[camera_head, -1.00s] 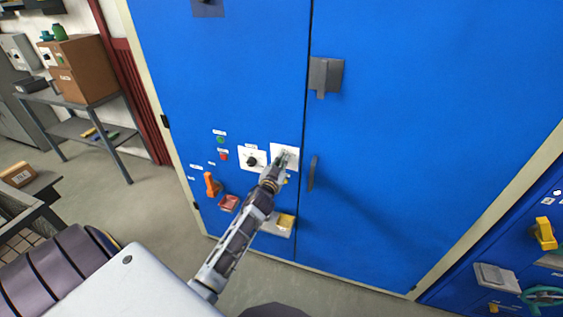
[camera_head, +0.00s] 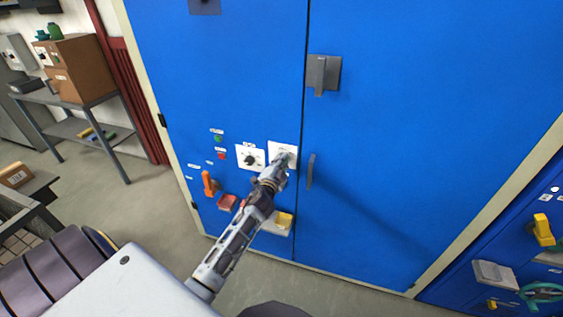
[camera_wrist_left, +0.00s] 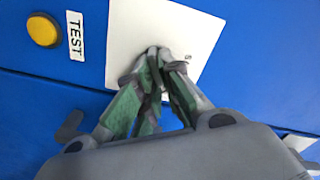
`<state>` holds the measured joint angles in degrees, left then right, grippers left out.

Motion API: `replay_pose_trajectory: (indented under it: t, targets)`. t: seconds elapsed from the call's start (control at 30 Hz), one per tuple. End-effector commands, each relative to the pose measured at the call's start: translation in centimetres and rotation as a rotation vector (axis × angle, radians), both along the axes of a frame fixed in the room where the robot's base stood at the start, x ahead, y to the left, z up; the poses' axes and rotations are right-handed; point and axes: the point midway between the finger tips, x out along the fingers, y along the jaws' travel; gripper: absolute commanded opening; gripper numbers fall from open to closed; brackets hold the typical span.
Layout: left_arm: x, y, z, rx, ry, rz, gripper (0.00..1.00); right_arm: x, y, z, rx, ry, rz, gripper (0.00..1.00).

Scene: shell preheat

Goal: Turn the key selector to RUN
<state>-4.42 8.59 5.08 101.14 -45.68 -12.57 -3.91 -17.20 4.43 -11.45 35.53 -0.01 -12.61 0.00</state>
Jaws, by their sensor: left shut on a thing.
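The key selector's white plate (camera_head: 283,149) is on the blue cabinet's left door, close to the door seam. It also fills the top middle of the left wrist view (camera_wrist_left: 150,25). My left gripper (camera_head: 286,160) is at this plate. In the left wrist view its green-padded fingers (camera_wrist_left: 158,58) come together against the plate, shut on the key selector. The key itself is hidden between the fingertips, so its angle cannot be read. The RUN mark cannot be made out. My right gripper is not in view.
A second white plate with a black knob (camera_head: 250,159) sits just left. A yellow button (camera_wrist_left: 43,30) labelled TEST is beside the plate. An orange handle (camera_head: 209,184), a red block (camera_head: 227,202) and a grey door handle (camera_head: 311,171) stick out nearby.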

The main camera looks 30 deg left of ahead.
Motion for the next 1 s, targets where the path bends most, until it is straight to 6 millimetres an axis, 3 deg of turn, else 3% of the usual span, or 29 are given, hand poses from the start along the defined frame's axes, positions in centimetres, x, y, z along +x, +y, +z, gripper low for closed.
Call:
replay_pose_trajectory:
  t: [0.57,0.6,0.77,1.0]
  targets:
    - [0.00,-0.09,-0.10,0.052,0.013,-0.001,0.00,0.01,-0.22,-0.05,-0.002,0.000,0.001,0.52]
    - [0.00,-0.09,-0.11,0.052,0.013,-0.001,0.09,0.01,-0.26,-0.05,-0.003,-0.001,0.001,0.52]
    - [0.00,-0.08,-0.09,0.051,0.013,-0.001,0.29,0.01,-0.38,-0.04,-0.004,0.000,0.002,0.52]
    - [0.00,-0.05,-0.08,0.051,0.012,0.000,0.29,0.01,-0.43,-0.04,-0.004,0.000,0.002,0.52]
